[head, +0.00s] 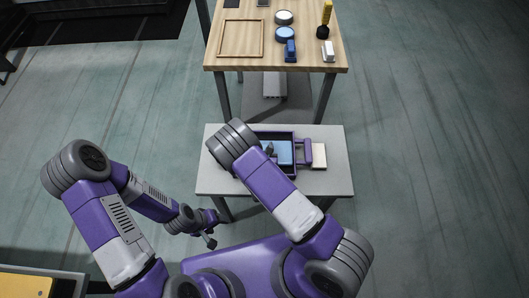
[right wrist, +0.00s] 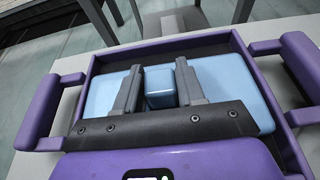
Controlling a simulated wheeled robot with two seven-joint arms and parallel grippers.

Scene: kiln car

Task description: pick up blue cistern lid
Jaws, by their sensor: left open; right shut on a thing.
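The blue cistern lid (head: 284,152) is a light blue slab inside a purple tray with a handle at each end (head: 306,151). In the right wrist view the lid (right wrist: 230,76) lies between the tray's walls (right wrist: 140,52), with a raised block (right wrist: 160,90) in its middle. My right gripper (right wrist: 160,76) is shut on that block, one finger on each side. I cannot tell whether the lid is lifted off the tray floor. In the head view my right arm hides part of the tray. My left gripper (head: 210,241) is open and empty, low beside the near table's left front.
The tray stands on a grey table (head: 335,135), with a pale block (head: 319,155) right of it. A wooden table (head: 250,61) behind holds a wooden frame (head: 221,39), round tins (head: 284,17), a blue tool (head: 291,50), a white tool (head: 328,51) and a yellow-handled brush (head: 326,15).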

